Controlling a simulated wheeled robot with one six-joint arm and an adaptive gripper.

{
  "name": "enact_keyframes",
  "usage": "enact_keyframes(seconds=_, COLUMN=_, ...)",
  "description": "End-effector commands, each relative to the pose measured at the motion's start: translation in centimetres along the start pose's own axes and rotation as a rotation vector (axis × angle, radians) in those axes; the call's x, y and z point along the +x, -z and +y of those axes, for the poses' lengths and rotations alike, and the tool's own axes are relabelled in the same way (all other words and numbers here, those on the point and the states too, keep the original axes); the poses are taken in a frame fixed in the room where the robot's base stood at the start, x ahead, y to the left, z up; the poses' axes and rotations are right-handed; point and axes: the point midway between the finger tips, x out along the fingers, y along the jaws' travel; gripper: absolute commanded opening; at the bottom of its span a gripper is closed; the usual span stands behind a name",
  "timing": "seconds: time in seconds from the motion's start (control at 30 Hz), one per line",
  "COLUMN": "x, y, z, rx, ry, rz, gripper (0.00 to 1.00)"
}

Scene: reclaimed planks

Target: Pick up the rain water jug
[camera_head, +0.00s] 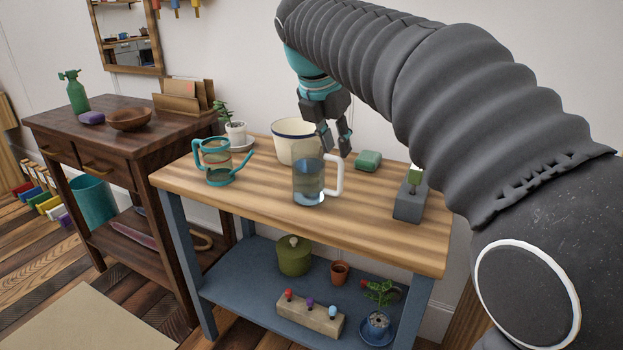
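A clear jug (308,179) with a white handle stands upright on the wooden table top (260,196), with bluish water in its lower part. Its handle points right. My gripper (337,150) hangs from above, fingers down, just behind and above the handle side of the jug in the picture. The fingers look apart with nothing between them. I cannot tell whether a finger touches the jug.
Near the jug stand a teal-framed vessel (215,163), a cream pot (288,142) behind it, a green block (368,161) and a grey block-shaped thing (409,203). A potted plant (235,130) is at the back left. The front of the top is clear.

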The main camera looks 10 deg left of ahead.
Motion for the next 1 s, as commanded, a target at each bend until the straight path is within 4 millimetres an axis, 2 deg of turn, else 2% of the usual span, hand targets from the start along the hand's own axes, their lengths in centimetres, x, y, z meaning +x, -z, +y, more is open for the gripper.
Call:
enact_keyframes(seconds=0.03, x=1.2, y=0.1, z=-0.1, rx=0.001, ry=0.003, rz=0.002, gripper=0.26)
enact_keyframes(seconds=0.2, x=4.0, y=0.1, z=-0.1, rx=0.003, ry=0.002, rz=0.001, gripper=0.26)
enact_keyframes(seconds=0.53, x=6.4, y=0.1, z=0.0, rx=0.003, ry=0.001, rz=0.001, gripper=0.26)
enact_keyframes(seconds=0.8, x=10.0, y=0.3, z=0.2, rx=0.005, ry=0.001, rz=0.001, gripper=0.26)
enact_keyframes(seconds=1.0, x=10.8, y=0.3, z=0.3, rx=0.004, ry=0.000, rz=0.001, gripper=0.26)
